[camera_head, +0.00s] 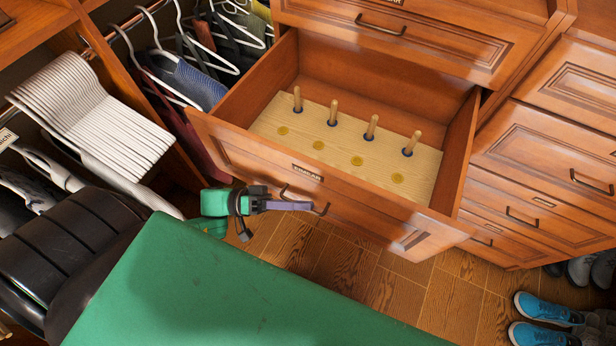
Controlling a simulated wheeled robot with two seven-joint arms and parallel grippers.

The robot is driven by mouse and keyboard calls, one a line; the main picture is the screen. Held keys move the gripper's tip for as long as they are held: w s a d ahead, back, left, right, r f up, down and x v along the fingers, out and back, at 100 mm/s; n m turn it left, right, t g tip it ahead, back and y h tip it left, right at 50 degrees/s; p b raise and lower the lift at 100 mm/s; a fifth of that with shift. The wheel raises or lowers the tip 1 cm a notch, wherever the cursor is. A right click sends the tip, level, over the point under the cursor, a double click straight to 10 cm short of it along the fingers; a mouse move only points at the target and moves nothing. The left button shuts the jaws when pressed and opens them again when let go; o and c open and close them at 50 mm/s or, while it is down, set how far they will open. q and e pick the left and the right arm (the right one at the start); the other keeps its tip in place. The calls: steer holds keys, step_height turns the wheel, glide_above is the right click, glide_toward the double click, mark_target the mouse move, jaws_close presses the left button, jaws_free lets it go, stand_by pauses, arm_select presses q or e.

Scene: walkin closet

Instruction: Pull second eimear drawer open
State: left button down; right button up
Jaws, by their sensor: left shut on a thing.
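A brown wooden drawer (356,212) is pulled well out of the cabinet in the middle of the camera_head view. Inside lies a light wooden board (340,155) with several upright pegs and yellow round marks. A small label (308,173) sits on the drawer front; it looks like "Duncan", but the letters are small. My left gripper (300,205) is at the drawer front, shut on the dark bar handle (321,209). The fingers hide part of the handle. My right gripper is not in view.
A closed drawer (396,35) is above the open one. More closed drawers (545,165) are to the right. Clothes on hangers (195,80) hang at the left. Blue shoes (545,310) stand at the lower right. Wooden floor (385,290) is clear below the drawer.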

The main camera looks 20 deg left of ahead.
arm_select(q)
steer(key=shift+s+a+p, duration=0.1)
steer(key=shift+s+p, duration=0.35)
steer(key=shift+s, duration=0.7)
steer(key=c, duration=1)
jaws_free()
steer(key=shift+o, duration=0.2)
steer(key=b+v, duration=0.3)
steer(key=v, duration=0.9)
